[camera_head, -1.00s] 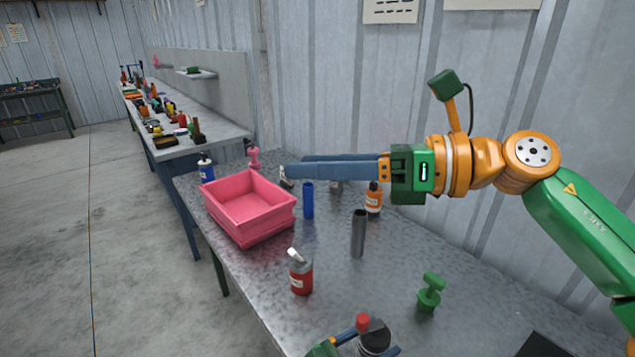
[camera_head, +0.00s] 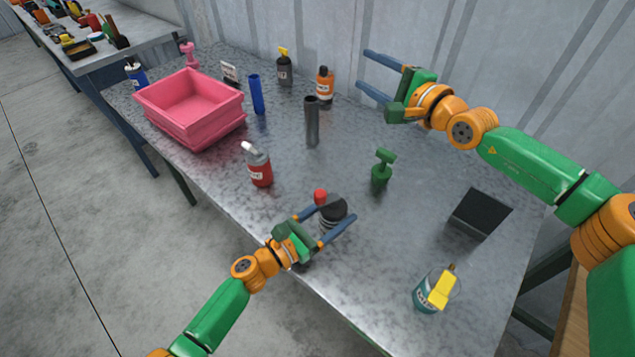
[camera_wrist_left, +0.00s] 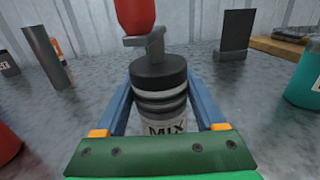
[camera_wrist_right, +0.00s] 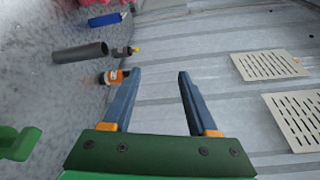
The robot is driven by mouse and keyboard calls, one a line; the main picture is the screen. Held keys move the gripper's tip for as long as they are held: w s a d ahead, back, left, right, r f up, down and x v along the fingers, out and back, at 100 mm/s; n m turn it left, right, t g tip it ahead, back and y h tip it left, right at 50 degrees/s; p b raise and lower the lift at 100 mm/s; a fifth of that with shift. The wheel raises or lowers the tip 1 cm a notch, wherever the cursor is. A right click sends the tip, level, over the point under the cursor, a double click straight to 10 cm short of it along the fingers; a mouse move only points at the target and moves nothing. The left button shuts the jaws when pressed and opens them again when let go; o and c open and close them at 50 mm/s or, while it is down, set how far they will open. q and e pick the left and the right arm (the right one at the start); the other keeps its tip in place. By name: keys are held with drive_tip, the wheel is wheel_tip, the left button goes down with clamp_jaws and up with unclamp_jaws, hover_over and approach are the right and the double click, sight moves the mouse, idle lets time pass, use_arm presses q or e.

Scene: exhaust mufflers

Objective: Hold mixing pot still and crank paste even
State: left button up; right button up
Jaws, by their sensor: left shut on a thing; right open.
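The mixing pot (camera_head: 332,208) is a short dark cylinder near the front edge of the metal table. In the left wrist view the pot (camera_wrist_left: 158,88) stands upright, with a MIX label, a black lid and a grey crank on top that carries a red knob (camera_wrist_left: 135,15). The red knob also shows in the head view (camera_head: 320,196). My left gripper (camera_head: 326,228) is shut around the pot's body, one finger on each side. My right gripper (camera_head: 366,72) is open and empty, raised at the table's far side by the wall, well away from the pot.
A red bottle (camera_head: 258,166), a grey tube (camera_head: 312,122) and a green stamp-shaped object (camera_head: 382,168) stand around the pot. A pink bin (camera_head: 190,110) is at the left. A black panel (camera_head: 480,212) and a teal container with a yellow part (camera_head: 426,292) are at the right.

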drive_tip(key=s+d+f+n, duration=0.2)
drive_tip(key=d+f+n, duration=0.2)
drive_tip(key=n, duration=0.4)
drive_tip(key=n+g+y, duration=0.7)
drive_tip(key=n+g, duration=0.2)
drive_tip(key=n, duration=1.1)
approach(321, 194)
drive_tip(key=x, duration=0.9)
drive_tip(key=shift+a+f, duration=0.15)
drive_tip(key=shift+f, duration=0.05)
drive_tip(key=shift+w+a, duration=0.2)
drive_tip(key=shift+a, duration=0.15)
clamp_jaws()
